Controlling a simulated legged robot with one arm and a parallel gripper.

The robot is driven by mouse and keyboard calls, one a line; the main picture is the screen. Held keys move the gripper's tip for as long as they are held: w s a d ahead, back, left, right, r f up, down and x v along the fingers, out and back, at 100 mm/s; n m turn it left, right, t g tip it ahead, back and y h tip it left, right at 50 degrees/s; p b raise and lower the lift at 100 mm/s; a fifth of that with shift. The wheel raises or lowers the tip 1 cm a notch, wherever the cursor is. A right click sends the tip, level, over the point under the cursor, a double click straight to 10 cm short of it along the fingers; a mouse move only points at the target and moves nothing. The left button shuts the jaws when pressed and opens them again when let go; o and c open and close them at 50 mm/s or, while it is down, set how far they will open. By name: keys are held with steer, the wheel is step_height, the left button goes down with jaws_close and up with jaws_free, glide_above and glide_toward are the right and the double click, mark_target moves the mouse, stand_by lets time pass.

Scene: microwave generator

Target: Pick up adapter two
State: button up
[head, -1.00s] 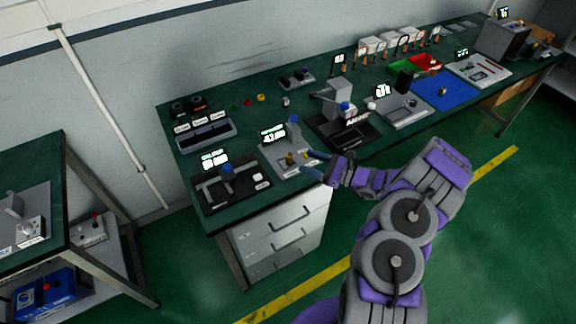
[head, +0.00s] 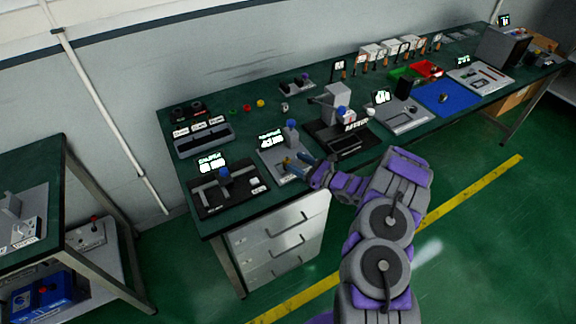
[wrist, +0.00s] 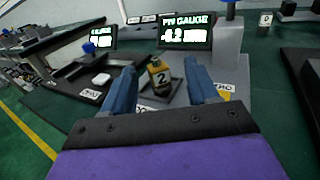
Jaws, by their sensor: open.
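Adapter two is a small yellow-brass piece with a black front marked "2" (wrist: 160,77). It sits on a dark square plate of the grey pin gauge station (wrist: 234,57), which has a lit display. In the wrist view it stands between the two blue fingers of my gripper (wrist: 161,88), with a gap on both sides. In the head view my gripper (head: 303,164) reaches in from the right over the front of the station (head: 268,159). My gripper is open and empty. The adapter is mostly hidden by my fingers in the head view.
A black station with a display (head: 230,190) stands left of the pin gauge station, and a black fixture with a grey upright (head: 338,140) stands right. A blue mat (head: 446,97) lies farther right. Drawers (head: 283,243) stand below the bench.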

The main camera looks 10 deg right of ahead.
mark_target(290, 161)
steer(key=shift+w+a, duration=0.2)
steer(key=shift+w, duration=0.05)
steer(key=x, duration=0.1)
steer(key=b+x, duration=0.1)
steer(key=x, duration=0.3)
steer(key=shift+s+a+f, duration=0.15)
steer(key=shift+a+f, duration=0.2)
steer(key=shift+a, duration=0.15)
steer(key=shift+w+a, duration=0.15)
steer(key=shift+w, duration=0.2)
steer(key=shift+d, duration=0.35)
steer(key=shift+c, duration=0.4)
steer(key=shift+a, duration=0.3)
steer(key=c, duration=0.6)
steer(key=shift+d, duration=0.15)
jaws_close()
